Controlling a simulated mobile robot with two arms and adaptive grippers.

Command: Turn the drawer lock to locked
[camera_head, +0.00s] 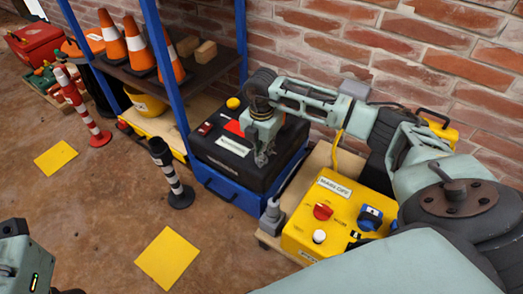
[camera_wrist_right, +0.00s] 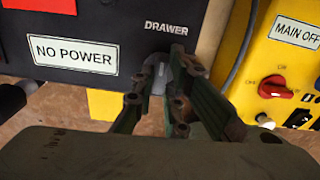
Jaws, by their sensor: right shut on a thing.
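The black drawer unit (camera_head: 232,168) stands on a blue base against the brick wall. In the right wrist view its black front (camera_wrist_right: 115,25) carries a white "DRAWER" marking. Just below that marking is the grey drawer lock (camera_wrist_right: 158,72), partly hidden by my fingers. My right gripper (camera_wrist_right: 160,100) is shut on the lock, with a finger on each side of it. In the head view the right gripper (camera_head: 263,156) reaches down to the unit's right side and covers the lock. The lock's exact angle cannot be read. My left gripper's fingers do not show.
A yellow "MAIN OFF" box (camera_head: 332,205) with a red knob and a blue part stands close to the right. A "NO POWER" plate (camera_wrist_right: 75,55) is left of the lock. A striped post (camera_head: 172,175) and a shelf with cones (camera_head: 140,45) stand to the left.

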